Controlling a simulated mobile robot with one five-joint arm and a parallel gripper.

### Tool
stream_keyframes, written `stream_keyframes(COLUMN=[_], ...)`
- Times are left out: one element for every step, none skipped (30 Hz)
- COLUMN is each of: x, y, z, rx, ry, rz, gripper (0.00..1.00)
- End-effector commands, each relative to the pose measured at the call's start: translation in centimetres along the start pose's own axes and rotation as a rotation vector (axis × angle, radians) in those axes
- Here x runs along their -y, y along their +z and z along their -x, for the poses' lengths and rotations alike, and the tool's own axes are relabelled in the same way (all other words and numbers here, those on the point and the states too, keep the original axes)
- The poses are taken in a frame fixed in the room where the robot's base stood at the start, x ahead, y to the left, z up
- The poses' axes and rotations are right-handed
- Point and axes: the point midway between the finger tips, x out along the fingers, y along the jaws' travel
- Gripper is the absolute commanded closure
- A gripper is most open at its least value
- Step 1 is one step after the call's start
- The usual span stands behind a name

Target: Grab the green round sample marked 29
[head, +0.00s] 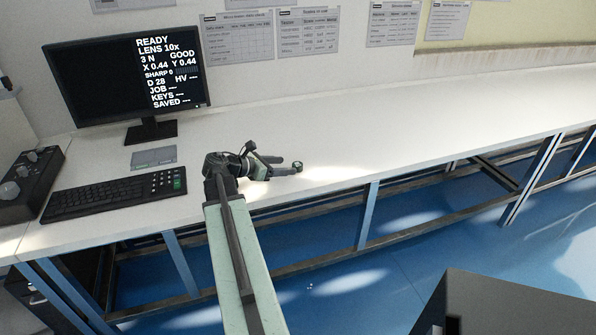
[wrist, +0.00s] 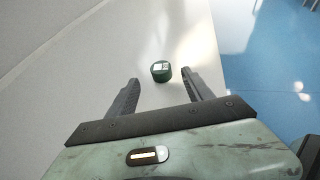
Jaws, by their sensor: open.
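The green round sample (wrist: 161,71) stands on the white table and shows in the wrist view just beyond my fingertips, roughly centred between them. A pale label is on its top; the number on it is too small to read. My gripper (wrist: 158,80) is open and empty, with one finger on each side of the space in front of the sample. In the head view my gripper (head: 290,166) is low over the table's front edge. A small dark green thing (head: 297,166) at its tip may be the sample, but I cannot tell it from the finger there.
A monitor (head: 128,75) stands at the back left, with a keyboard (head: 115,194), a grey card (head: 153,157) and a dark control box (head: 28,184) near it. The white table (head: 420,120) is clear to the right. Its front edge drops to a blue floor (head: 400,270).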

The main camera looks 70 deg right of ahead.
Motion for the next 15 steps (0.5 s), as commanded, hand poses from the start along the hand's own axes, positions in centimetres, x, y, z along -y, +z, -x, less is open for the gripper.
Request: stream_keyframes(x=[0.0,0.0,0.1,0.1,0.1,0.2,0.2,0.3,0.2,0.2,0.2,0.2,0.2,0.2,0.2], y=[0.0,0.0,0.0,0.0,0.0,0.1,0.1,0.2,0.0,0.1,0.1,0.2,0.2,0.3,0.3], z=[-0.1,-0.3,-0.7,-1.1,-1.5,-2.2,-2.8,-3.4,-4.1,-4.6,-5.0,-5.2,-5.3,-5.2,-5.2], rx=[0.000,0.000,0.000,0.000,0.000,-0.001,-0.001,-0.001,-0.001,-0.001,-0.001,-0.001,-0.001,-0.001,-0.001], ry=[0.000,0.000,-0.001,-0.001,-0.001,-0.002,-0.002,-0.002,-0.002,-0.002,-0.002,-0.001,0.000,0.001,0.001], rz=[0.000,0.000,-0.001,-0.001,-0.002,-0.002,-0.003,-0.003,-0.002,-0.002,-0.001,-0.001,-0.001,-0.001,-0.001], gripper=[0.40,0.40,0.40,0.40,0.40,0.40,0.40,0.40,0.40,0.40,0.40,0.40,0.40,0.40,0.40])
